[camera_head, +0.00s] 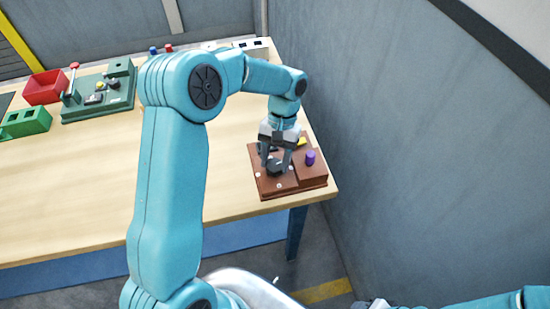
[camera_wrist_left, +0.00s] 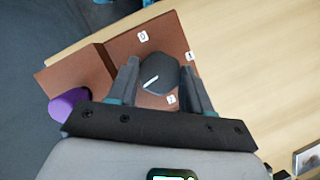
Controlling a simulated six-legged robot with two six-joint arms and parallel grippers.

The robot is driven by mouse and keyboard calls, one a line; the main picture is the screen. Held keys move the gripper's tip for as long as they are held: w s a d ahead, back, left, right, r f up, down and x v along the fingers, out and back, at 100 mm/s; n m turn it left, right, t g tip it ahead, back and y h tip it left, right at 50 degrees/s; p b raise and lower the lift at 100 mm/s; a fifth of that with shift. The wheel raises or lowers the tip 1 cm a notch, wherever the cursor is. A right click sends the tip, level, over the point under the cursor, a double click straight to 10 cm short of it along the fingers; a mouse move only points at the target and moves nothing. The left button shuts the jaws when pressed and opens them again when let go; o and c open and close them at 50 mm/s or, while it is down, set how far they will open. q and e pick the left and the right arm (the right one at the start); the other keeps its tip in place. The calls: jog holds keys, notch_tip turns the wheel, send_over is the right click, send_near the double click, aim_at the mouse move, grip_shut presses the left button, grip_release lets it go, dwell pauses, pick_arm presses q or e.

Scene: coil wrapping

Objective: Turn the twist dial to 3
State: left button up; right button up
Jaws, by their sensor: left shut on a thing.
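The twist dial (camera_wrist_left: 160,74) is a dark grey knob with a white pointer line, on a brown board (camera_head: 268,187) at the table's right end. In the left wrist view, small white number tags stand around it; one seems to read 1 and one 2, and others are hard to read or hidden. The pointer line slants toward the lower left of that view, with no tag visible at its end. My left gripper (camera_head: 275,168) points down over the board, its fingers on both sides of the dial, shut on it. My right gripper's fingers are not visible.
A purple knob (camera_head: 310,157) stands on the raised block beside the dial. A yellow part (camera_head: 301,141) shows behind my gripper. A green board (camera_head: 100,103), red bin (camera_head: 45,87) and green bin (camera_head: 26,122) sit far left. A grey wall (camera_head: 420,140) rises close on the right.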

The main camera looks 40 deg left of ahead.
pick_arm(q)
jog(key=shift+m+y, duration=0.4)
jog(key=shift+m, duration=0.7)
jog(key=o, duration=1)
jog(key=shift+o, duration=0.2)
jog(key=v, duration=1.6)
jog(key=shift+w, duration=0.15)
jog(key=shift+d+r, duration=0.1)
jog(key=shift+d, duration=0.05)
